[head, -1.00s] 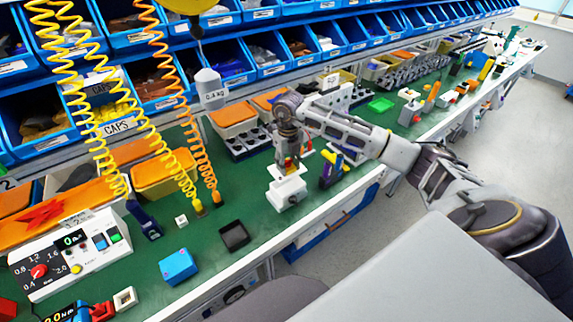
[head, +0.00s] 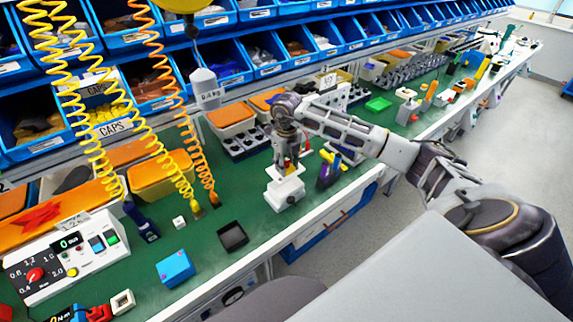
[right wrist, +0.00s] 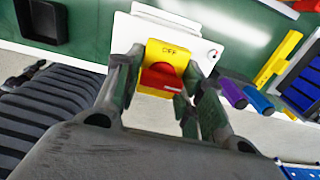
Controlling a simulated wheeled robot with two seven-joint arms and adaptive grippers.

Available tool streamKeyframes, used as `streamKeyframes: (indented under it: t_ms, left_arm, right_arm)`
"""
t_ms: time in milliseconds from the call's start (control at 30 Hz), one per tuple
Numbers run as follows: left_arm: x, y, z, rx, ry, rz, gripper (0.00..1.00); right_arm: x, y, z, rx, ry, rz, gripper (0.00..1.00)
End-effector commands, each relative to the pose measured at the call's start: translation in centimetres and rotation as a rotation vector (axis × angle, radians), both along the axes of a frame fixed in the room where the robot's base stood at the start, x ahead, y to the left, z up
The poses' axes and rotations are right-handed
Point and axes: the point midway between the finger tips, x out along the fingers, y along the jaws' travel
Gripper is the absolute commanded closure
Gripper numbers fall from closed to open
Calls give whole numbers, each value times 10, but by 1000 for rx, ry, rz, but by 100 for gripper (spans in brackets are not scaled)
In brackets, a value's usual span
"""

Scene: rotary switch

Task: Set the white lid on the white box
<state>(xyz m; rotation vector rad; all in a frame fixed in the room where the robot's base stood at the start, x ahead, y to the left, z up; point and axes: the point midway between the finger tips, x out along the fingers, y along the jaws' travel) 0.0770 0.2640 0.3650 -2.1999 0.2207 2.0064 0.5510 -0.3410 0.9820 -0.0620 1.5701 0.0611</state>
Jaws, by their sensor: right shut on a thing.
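The white box (head: 285,193) stands on the green bench in the middle of the head view. Just above it is a smaller white piece, the lid (head: 286,172), with my right gripper (head: 288,158) over it. In the right wrist view, a white face (right wrist: 128,35) carries a yellow plate marked OFF (right wrist: 168,52) and a red knob (right wrist: 160,79). The fingers of my right gripper (right wrist: 160,85) are shut around this yellow and red switch part. I cannot tell whether the lid touches the box. My left gripper is not in view.
Yellow, purple and blue markers in a holder (head: 328,170) stand close right of the box. A black tray (head: 233,236) and a blue block (head: 175,268) lie to the left. Coiled hoses (head: 200,165) hang at the left. Green bench around the black tray is clear.

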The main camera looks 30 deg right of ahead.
Motion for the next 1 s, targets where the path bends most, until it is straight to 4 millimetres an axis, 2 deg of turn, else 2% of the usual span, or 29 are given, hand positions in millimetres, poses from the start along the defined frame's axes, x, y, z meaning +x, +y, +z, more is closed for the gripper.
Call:
streamKeyframes:
  t_ms: [567,800,1000]
  left_arm:
    - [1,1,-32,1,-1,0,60]
    - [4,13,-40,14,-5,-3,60]
    - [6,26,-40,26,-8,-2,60]
  right_arm:
    - [0,0,-46,0,0,0,87]
    - [0,0,-57,0,0,0,87]
    - [0,0,-59,0,0,0,87]
